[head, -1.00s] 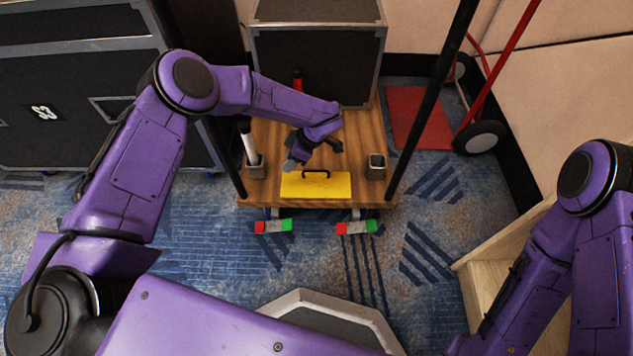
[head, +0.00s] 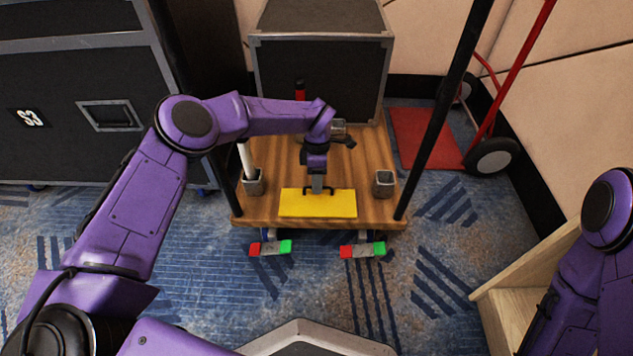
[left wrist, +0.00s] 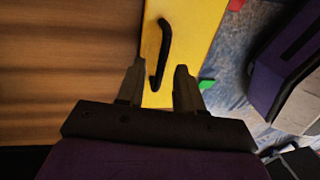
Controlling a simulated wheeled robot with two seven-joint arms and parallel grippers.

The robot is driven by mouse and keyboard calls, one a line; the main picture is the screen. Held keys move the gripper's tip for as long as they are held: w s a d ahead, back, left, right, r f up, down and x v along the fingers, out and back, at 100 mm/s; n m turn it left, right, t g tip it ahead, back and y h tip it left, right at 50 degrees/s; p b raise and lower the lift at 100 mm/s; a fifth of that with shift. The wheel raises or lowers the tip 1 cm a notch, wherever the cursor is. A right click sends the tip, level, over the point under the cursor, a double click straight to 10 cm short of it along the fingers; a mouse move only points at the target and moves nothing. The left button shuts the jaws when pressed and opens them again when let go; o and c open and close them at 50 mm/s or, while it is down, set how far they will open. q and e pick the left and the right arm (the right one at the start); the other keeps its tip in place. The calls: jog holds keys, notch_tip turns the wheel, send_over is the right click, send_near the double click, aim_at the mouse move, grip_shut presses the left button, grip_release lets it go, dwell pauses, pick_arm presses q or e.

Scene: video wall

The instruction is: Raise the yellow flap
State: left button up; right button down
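The yellow flap (head: 318,204) lies flat at the front edge of the wooden cart top, with a black handle (head: 320,188) on it. In the left wrist view the flap (left wrist: 195,50) runs up the middle, and its black handle (left wrist: 161,55) stands out from it. My left gripper (head: 318,188) is over the flap at the handle. In the left wrist view its two fingers (left wrist: 159,80) are apart, with the handle's near end between them and not visibly clamped. My right gripper is not in view; only part of my right arm shows.
The wooden cart top (head: 360,155) has a small grey cup (head: 384,183) at right and a holder (head: 253,182) with a white stick at left. Black posts (head: 447,110) rise at its sides. A black case (head: 320,75) stands behind. Wooden steps (head: 520,285) are at right.

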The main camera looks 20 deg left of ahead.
pick_arm(q)
grip_shut()
dwell(1.4)
